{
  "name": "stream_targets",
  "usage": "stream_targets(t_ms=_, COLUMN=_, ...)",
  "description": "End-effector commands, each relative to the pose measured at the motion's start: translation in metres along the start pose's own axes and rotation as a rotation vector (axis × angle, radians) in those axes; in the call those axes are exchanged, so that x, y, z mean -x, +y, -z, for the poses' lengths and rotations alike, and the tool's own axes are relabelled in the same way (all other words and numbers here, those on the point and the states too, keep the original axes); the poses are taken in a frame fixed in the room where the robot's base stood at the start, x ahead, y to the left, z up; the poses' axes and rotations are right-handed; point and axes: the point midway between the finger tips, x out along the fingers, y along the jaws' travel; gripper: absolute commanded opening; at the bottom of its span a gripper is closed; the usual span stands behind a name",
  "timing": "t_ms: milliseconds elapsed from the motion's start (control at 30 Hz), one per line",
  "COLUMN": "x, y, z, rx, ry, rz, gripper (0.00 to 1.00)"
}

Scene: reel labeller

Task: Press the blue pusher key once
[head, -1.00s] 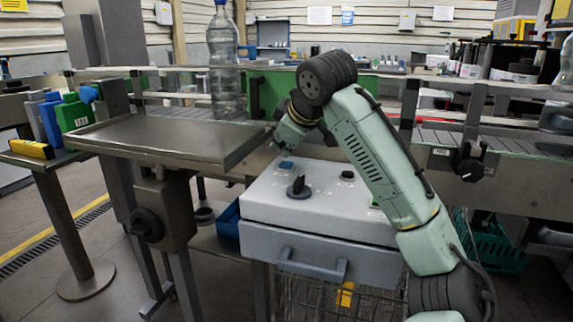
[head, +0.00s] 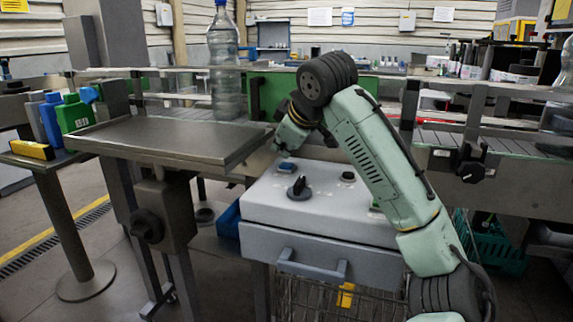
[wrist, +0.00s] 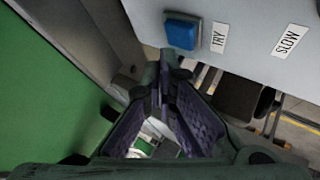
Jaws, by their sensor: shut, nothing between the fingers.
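The blue pusher key (head: 286,168) is a small square button on the top left of the grey control box (head: 330,213). In the wrist view the blue key (wrist: 182,31) is at the top, beside a label reading TRY. My gripper (head: 284,154) is shut and empty, just above and behind the key in the head view. In the wrist view the closed fingertips (wrist: 162,62) are just below and left of the key in the picture, not over its face. Whether they touch anything cannot be told.
A black knob (head: 299,188) and a dark button (head: 348,177) share the box top, and a green button (head: 375,206) sits near my arm. A metal tray table (head: 170,140) is close on the left. A conveyor with a large bottle (head: 224,70) runs behind.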

Motion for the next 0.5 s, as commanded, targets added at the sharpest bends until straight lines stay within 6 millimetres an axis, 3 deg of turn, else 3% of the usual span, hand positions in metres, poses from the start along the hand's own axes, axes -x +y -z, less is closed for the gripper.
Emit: stream_targets(t_ms=500, x=-0.0058, y=-0.0042, z=-0.0044, rx=0.0, ry=-0.001, rz=0.0, gripper=0.0)
